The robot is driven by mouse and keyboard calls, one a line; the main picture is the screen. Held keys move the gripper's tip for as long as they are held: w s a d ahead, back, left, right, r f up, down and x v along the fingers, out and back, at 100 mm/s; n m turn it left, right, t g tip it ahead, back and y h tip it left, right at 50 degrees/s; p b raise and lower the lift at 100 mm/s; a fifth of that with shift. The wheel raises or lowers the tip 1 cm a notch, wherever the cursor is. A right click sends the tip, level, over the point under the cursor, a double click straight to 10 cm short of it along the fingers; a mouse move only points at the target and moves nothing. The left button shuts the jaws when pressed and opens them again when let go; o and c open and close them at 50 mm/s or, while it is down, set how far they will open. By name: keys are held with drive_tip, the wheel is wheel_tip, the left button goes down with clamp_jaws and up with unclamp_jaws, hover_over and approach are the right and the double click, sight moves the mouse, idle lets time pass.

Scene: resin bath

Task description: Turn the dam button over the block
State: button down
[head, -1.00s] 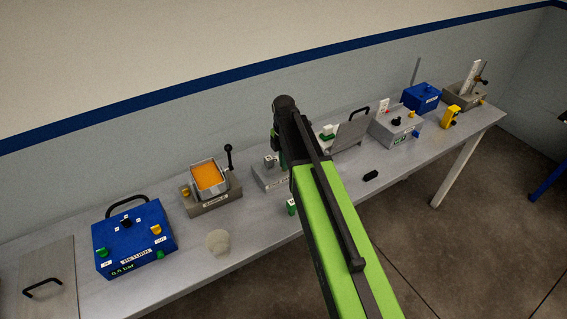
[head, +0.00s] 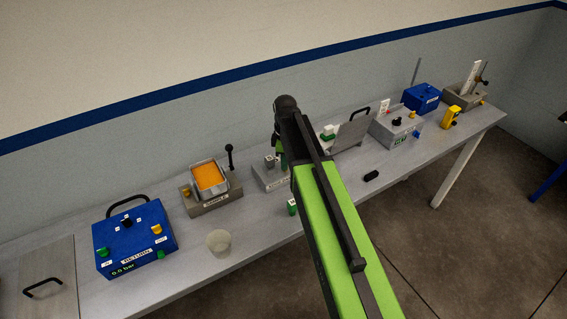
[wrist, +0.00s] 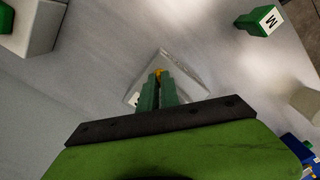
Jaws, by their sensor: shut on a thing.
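My gripper (wrist: 158,84) has green fingers. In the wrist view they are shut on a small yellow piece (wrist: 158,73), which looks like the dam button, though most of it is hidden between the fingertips. A pale grey, squarish block (wrist: 185,68) shows just under and around the fingertips. In the head view a grey labelled block (head: 268,180) stands on the bench beside my gripper, partly hidden by my arm. I cannot read its whole label, and the fingertips are hidden there.
A green block marked M (wrist: 262,20) stands nearby. A grey box (head: 397,126) stands to the right. The front bench strip is mostly clear.

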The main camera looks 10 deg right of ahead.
drive_tip(key=m, duration=0.5)
drive_tip(key=shift+s+d+m, duration=0.1)
drive_tip(key=shift+s+m, duration=0.05)
drive_tip(key=shift+m, duration=2.35)
drive_tip(key=c, duration=1.6)
unclamp_jaws()
drive_tip(key=shift+r, duration=0.1)
wheel_tip(320, 180, up, 17)
drive_tip(key=p, duration=1.7)
drive_tip(key=shift+r, duration=0.1)
